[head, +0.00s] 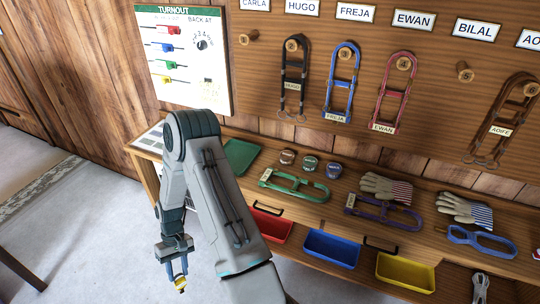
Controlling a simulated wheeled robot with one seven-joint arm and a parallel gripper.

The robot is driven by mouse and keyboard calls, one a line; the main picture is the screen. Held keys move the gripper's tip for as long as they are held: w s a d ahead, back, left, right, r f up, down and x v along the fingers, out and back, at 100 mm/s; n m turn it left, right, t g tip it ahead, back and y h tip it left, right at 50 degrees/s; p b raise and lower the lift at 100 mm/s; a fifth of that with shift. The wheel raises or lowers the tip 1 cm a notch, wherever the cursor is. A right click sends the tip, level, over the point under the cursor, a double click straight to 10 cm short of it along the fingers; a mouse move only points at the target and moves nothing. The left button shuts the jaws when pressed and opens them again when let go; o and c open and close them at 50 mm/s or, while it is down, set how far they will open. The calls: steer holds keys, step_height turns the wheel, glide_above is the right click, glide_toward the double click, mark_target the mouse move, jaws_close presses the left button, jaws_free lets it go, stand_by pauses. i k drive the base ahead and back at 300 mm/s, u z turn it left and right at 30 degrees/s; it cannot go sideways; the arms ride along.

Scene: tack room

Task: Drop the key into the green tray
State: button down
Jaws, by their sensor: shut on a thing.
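The green tray (241,154) lies on the left part of the bench top, partly hidden behind my arm. My gripper (178,279) hangs low at the lower left, in front of the bench and above the pale floor. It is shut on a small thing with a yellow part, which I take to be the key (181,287). Its shape is too small to make out. The gripper is well apart from the green tray, nearer the camera and lower in the picture.
Red (270,226), blue (331,250) and yellow (405,273) bins sit along the bench front. A green halter (295,186), a purple halter (384,216), gloves (386,189) and small tins (310,164) lie on the bench. Halters hang on the wall beside a turnout board (183,60).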

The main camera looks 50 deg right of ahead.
mark_target(241, 156)
steer(key=z, duration=1.15)
